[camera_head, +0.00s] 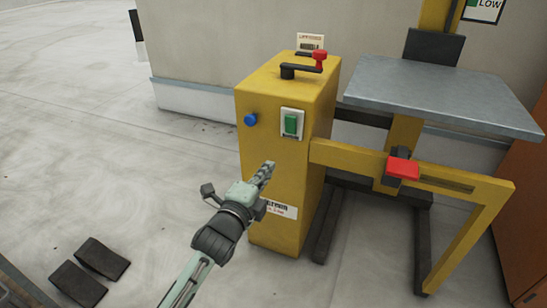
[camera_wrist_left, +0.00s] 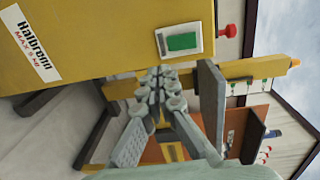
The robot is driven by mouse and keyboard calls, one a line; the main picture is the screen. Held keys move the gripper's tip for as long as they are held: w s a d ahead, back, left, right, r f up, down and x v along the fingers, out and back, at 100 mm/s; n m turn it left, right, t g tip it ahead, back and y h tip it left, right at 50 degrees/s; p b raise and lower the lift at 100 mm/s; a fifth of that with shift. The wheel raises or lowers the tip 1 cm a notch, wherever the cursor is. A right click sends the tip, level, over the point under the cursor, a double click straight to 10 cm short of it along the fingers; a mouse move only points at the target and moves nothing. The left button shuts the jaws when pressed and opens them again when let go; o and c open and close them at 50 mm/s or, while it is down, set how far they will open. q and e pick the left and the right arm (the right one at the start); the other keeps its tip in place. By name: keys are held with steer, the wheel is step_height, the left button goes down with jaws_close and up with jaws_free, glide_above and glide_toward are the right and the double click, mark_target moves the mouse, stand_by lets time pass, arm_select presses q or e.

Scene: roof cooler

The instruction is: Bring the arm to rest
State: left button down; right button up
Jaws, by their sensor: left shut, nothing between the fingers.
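My left gripper (camera_head: 267,172) is shut and empty, in front of the lower front face of a yellow cabinet (camera_head: 262,155) in the head view. The left wrist view shows its closed fingers (camera_wrist_left: 158,78) pointing toward the cabinet, below a green switch (camera_wrist_left: 182,42) on a white plate. The green switch (camera_head: 291,123) also shows in the head view, up and right of the fingertips. I cannot tell whether the fingertips touch the cabinet. My left arm comes in from the bottom of the head view. My right gripper is not in view.
The cabinet carries a blue button (camera_head: 250,120) and a black crank with a red knob (camera_head: 319,58). A grey platform (camera_head: 440,95) and a yellow frame with a red pad (camera_head: 403,168) stand to the right. Two dark blocks (camera_head: 103,259) lie on the floor. Open floor lies left.

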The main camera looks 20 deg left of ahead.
arm_select(q)
steer(key=shift+s, duration=0.3)
